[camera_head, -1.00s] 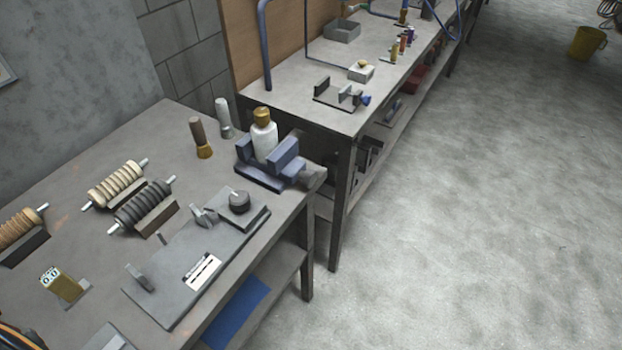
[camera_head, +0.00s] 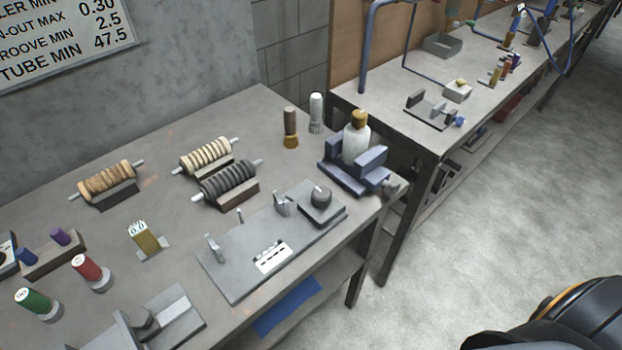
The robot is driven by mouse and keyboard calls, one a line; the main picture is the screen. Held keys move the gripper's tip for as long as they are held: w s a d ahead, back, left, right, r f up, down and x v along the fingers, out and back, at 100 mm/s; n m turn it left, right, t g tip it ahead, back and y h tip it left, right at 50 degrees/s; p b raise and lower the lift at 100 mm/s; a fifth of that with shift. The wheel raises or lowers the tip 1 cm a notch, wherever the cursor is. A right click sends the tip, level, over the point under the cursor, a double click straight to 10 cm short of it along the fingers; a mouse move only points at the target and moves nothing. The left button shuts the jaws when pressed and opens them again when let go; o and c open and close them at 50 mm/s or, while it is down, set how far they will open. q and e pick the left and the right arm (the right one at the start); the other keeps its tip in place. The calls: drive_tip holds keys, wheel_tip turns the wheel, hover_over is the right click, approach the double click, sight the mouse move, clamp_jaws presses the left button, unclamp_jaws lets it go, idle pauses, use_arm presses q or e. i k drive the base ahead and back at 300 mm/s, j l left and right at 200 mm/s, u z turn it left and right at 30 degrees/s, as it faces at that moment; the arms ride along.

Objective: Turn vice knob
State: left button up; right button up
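A blue vice (camera_head: 371,158) stands at the right end of the near bench. A white bottle (camera_head: 356,142) with a gold cap stands upright between its jaws. A grey knob-like part (camera_head: 396,186) sticks out at the vice's right side, near the bench edge; its exact shape is too small to tell. On the far bench, a small grey fixture (camera_head: 429,110) has a blue knob (camera_head: 460,121) at its right end. Neither gripper shows. A black rounded part with an orange edge at the lower right appears to be mine.
Ribbed rollers (camera_head: 228,180), two brushes (camera_head: 290,125) and coloured cylinders (camera_head: 88,268) stand on the bench. The floor (camera_head: 480,215) at right is clear.

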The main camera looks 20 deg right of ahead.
sight(391, 189)
drive_tip(key=l+u, duration=0.45)
drive_tip(key=i+l+u, duration=0.1)
drive_tip(key=l+u, duration=0.55)
drive_tip(key=u, duration=0.2)
drive_tip(key=k+l+u, duration=0.15)
drive_tip(key=l+u, duration=0.25)
drive_tip(key=k+l+u, duration=0.1)
drive_tip(key=l+u, duration=0.2)
drive_tip(key=u, duration=0.15)
